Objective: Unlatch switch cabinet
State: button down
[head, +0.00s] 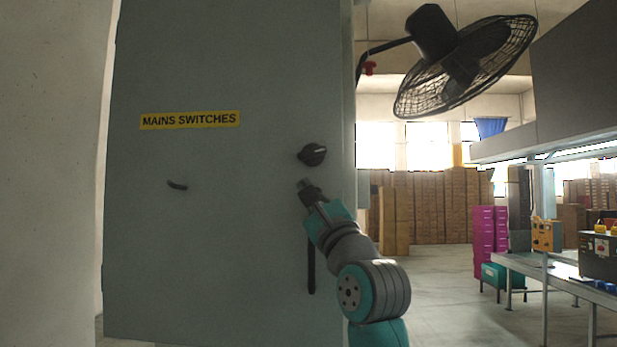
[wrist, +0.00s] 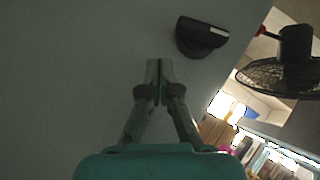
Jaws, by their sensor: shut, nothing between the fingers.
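The grey switch cabinet (head: 220,240) fills the left of the head view, its door flat and shut, with a yellow "MAINS SWITCHES" label (head: 190,120). A black knob-like latch (head: 312,154) sits near the door's right edge. The latch also shows in the wrist view (wrist: 202,37), up and right of my fingertips. My gripper (head: 305,186) is shut and empty, just below the latch and apart from it in the picture. A black vertical handle (head: 311,268) is on the door below, partly hidden by my arm.
A small dark hook-like piece (head: 177,185) is on the door's left part. A black fan (head: 465,65) hangs at upper right. A metal workbench (head: 540,272) with boxes stands at right. Brown stacks (head: 430,205) line the back. Floor (head: 440,275) between is open.

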jog(key=s+d+f, duration=0.2)
jog(key=s+f, duration=0.5)
jog(key=shift+f, duration=0.25)
